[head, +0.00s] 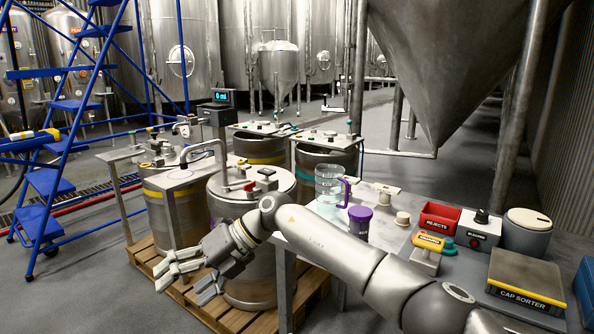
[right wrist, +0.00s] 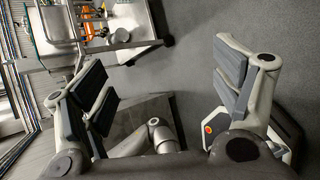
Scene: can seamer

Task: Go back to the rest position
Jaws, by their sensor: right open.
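My right arm reaches in from the lower right in the head view, across the front of the grey worktable (head: 400,262). Its gripper (head: 184,278) is at the lower left of the arm, in front of the kegs. The fingers are spread and nothing is between them. In the right wrist view the same gripper (right wrist: 165,88) shows its two padded fingers wide apart, with grey floor between them. My left gripper is in neither view.
Steel kegs (head: 253,205) stand on a wooden pallet (head: 182,300) close behind the right gripper. The worktable holds a clear pitcher (head: 328,186), a purple-lidded jar (head: 360,222), a red rejects bin (head: 440,218) and a cap sorter (head: 525,275). A blue ladder (head: 60,185) stands left.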

